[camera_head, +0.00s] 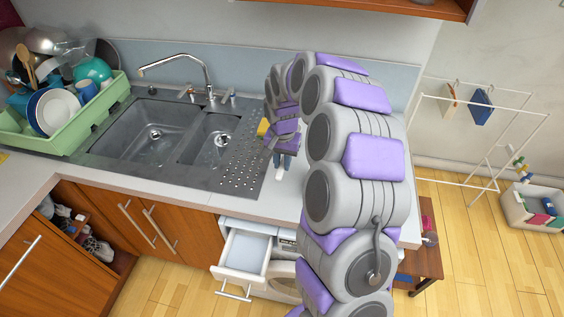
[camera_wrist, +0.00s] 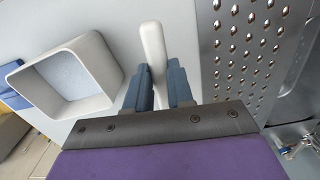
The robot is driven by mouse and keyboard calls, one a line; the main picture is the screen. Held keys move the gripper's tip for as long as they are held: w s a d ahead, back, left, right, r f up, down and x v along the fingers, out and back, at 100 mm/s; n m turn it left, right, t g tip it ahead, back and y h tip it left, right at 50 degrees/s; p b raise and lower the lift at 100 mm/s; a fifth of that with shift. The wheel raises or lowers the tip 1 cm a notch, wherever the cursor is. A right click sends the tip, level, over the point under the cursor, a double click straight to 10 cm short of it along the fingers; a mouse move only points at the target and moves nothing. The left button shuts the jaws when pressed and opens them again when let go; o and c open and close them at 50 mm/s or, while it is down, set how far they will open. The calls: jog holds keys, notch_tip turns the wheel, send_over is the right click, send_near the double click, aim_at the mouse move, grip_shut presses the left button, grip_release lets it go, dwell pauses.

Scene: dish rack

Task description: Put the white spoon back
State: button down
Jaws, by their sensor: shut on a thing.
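The white spoon (camera_wrist: 153,48) shows in the wrist view as a smooth, rounded white piece between the two blue fingers of my gripper (camera_wrist: 160,88). My gripper is shut on it, and the spoon's far end sticks out beyond the fingertips. In the head view my gripper (camera_head: 284,161) is over the counter just right of the perforated drainboard, with a small white end of the spoon (camera_head: 280,174) showing below it. The rest of the spoon is hidden by the gripper.
An open square white container (camera_wrist: 104,66) is left of the fingers in the wrist view. The drainboard (camera_head: 240,172) adjoins the sink (camera_head: 160,133). A green dish rack (camera_head: 108,103) full of dishes stands far left. A white drawer (camera_head: 244,257) is open below the counter.

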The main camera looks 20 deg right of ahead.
jog(key=shift+d, duration=0.15)
jog(key=shift+f, duration=3.3)
jog(key=c, duration=1.3)
grip_release()
jog(key=shift+o, duration=0.2)
jog(key=o, duration=0.5)
notch_tip(320, 180, up, 17)
jog(key=p, duration=0.3)
jog(key=shift+w+r, duration=0.2)
